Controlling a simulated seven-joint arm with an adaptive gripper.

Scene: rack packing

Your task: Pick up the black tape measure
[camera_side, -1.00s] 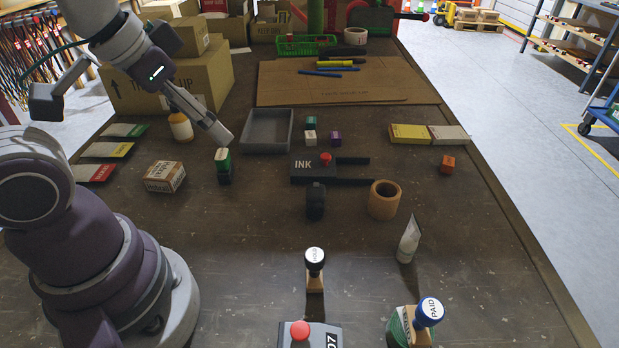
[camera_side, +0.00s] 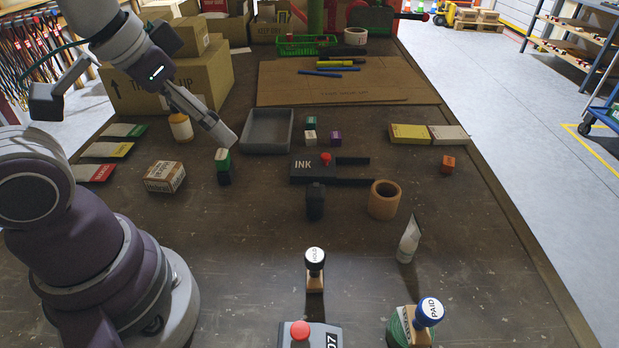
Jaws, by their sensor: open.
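A small black block-shaped object (camera_side: 315,202), which looks like the black tape measure, stands on the dark table just below the ink pad. Its details are too dark to make out. My gripper (camera_side: 228,138) is at the upper left, pointing down and to the right, between the orange-capped bottle and the grey tray. It is open with nothing seen in it, and is well apart from the tape measure. The fingers are seen edge-on and small.
Stamps stand in front. The table's right side is mostly clear.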

